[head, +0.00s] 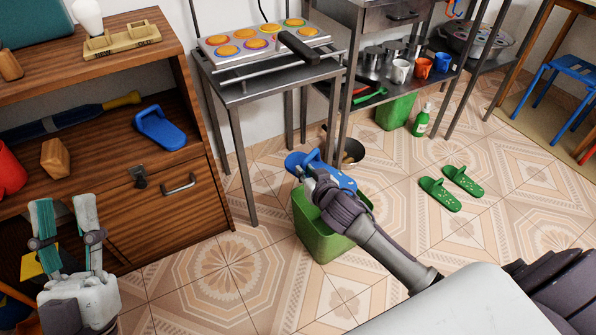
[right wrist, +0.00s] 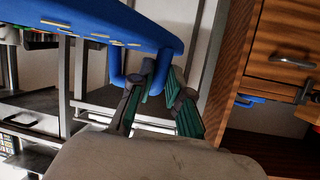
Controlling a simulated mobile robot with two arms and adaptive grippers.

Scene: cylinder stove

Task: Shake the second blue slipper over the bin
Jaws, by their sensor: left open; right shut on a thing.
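A blue slipper (head: 303,160) is held by my right gripper (head: 320,181) above the green bin (head: 318,236) in the head view. In the right wrist view the slipper (right wrist: 100,22) spans the upper left, and my right gripper (right wrist: 163,95) is shut on its strap. The bin stands on the tiled floor, its opening partly hidden by my right arm and the slipper. Another blue slipper (head: 160,128) rests on the wooden cabinet's shelf. My left gripper (head: 67,232) is open and empty in front of the cabinet.
The wooden cabinet (head: 165,222) stands at the left. A dark pan (head: 350,150) lies behind the bin. Green slippers (head: 440,194) lie on the floor to the right, with free tiles around.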

